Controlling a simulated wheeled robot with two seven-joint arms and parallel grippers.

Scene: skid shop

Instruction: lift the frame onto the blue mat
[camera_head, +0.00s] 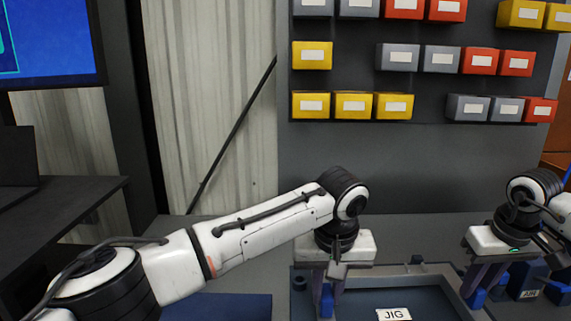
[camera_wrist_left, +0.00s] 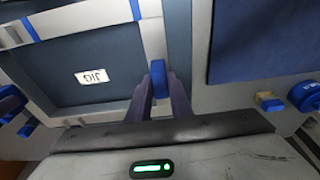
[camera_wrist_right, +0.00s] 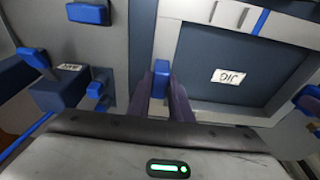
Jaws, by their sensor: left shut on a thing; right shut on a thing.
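The grey frame (camera_head: 400,270) surrounds a dark blue panel with a white JIG label (camera_head: 394,314) at the bottom of the head view. I cannot tell whether it rests or hangs slightly raised. My left gripper (camera_head: 327,300) is shut on a blue grip on the frame's left side; the grip shows between the fingers in the left wrist view (camera_wrist_left: 158,78). My right gripper (camera_head: 474,286) is shut on the matching blue grip (camera_wrist_right: 160,75) on the right side. The blue mat (camera_head: 225,307) lies left of the frame; it also shows in the left wrist view (camera_wrist_left: 265,40).
A dark blue block with a white label (camera_wrist_right: 62,88) stands right of the frame in the head view. Rows of yellow, grey and red bins (camera_head: 353,105) hang on the wall behind. A monitor (camera_head: 50,40) is at the upper left. The visible mat is bare.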

